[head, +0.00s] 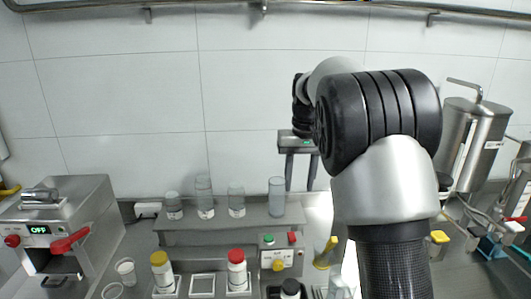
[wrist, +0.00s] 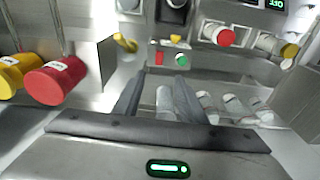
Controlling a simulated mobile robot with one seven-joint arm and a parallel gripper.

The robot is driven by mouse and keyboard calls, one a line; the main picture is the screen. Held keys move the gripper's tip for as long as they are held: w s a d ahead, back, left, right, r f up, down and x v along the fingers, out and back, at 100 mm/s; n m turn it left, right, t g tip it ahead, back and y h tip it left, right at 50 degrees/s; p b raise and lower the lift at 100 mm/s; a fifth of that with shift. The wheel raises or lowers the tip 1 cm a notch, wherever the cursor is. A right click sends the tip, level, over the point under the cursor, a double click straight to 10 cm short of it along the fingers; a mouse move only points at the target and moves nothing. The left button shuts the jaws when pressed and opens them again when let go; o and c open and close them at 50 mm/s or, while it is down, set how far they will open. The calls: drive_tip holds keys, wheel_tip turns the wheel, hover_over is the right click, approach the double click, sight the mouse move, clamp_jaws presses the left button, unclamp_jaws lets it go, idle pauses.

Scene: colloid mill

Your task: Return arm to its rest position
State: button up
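My gripper (head: 298,187) hangs fingers down in front of the white wall, above the right end of the grey shelf (head: 225,227). In the wrist view the two fingers of my gripper (wrist: 160,80) stand apart, and in the head view wall shows between them. Nothing is held. A clear glass cylinder (head: 277,197) stands upright on the shelf, just left of and below the fingers. In the wrist view this cylinder (wrist: 164,101) appears between the fingers, seemingly beyond them. My arm is raised and bent across the right half of the head view, hiding the counter behind it.
Several more glasses (head: 204,196) line the shelf. A button box (head: 281,259) and red-capped (head: 237,270) and yellow-capped (head: 161,272) bottles are in front. A steel machine (head: 62,229) stands left, a steel vessel (head: 474,145) right. Wall space above the shelf is clear.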

drive_tip(key=s+r+t, duration=0.2)
drive_tip(key=s+r, duration=0.2)
drive_tip(key=s, duration=0.8)
drive_tip(key=s+r+t, duration=0.1)
drive_tip(key=s+r, duration=0.3)
drive_tip(key=s, duration=0.8)
drive_tip(key=s+f+t, duration=0.1)
drive_tip(key=s+f, duration=0.3)
drive_tip(key=s, duration=0.5)
drive_tip(key=shift+a+f, duration=0.35)
drive_tip(key=shift+f, duration=0.05)
